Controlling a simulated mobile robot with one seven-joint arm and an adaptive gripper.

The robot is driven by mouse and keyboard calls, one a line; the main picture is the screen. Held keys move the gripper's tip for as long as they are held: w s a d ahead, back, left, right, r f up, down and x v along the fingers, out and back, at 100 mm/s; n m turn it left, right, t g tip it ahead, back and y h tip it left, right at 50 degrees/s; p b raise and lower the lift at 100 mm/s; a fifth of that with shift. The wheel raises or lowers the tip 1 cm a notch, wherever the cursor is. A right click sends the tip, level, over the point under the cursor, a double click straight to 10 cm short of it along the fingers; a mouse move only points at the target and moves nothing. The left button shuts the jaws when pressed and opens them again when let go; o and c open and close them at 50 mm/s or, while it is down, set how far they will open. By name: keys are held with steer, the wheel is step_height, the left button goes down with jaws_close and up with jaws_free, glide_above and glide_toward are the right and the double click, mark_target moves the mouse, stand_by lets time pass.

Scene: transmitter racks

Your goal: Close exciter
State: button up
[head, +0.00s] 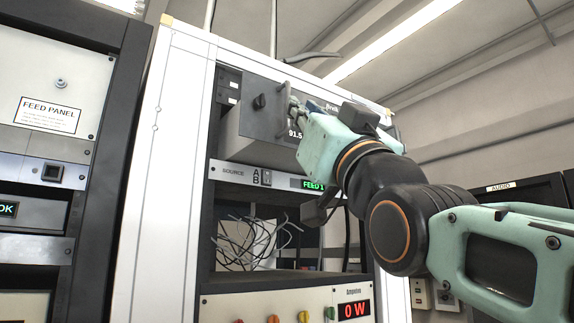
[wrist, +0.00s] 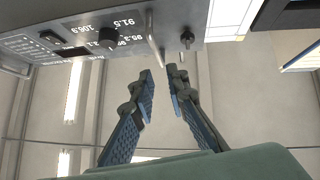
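The exciter (head: 235,133) is a grey box unit that juts out of the white rack in the head view, above the SOURCE panel. Its front face shows in the wrist view (wrist: 75,45) with a black knob, a switch and frequency numbers. A pale bar handle (wrist: 155,38) stands out from that face. My gripper (wrist: 162,73) is open, with its two fingertips on either side of the handle's near end. I cannot tell whether a finger touches it. In the head view my gripper (head: 291,105) is at the exciter's front, and my wrist hides much of the face.
The SOURCE panel (head: 232,173) is just below the exciter. Under it is an open bay with loose wires (head: 250,240), then an amplifier panel (head: 290,305) reading 0 W. The FEED PANEL rack (head: 55,90) stands at left. A dark AUDIO rack (head: 500,188) is at right.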

mark_target(288, 97)
steer(key=p+x, duration=0.4)
steer(key=x, duration=0.5)
steer(key=shift+w, duration=0.15)
jaws_close()
steer(key=shift+a, duration=0.15)
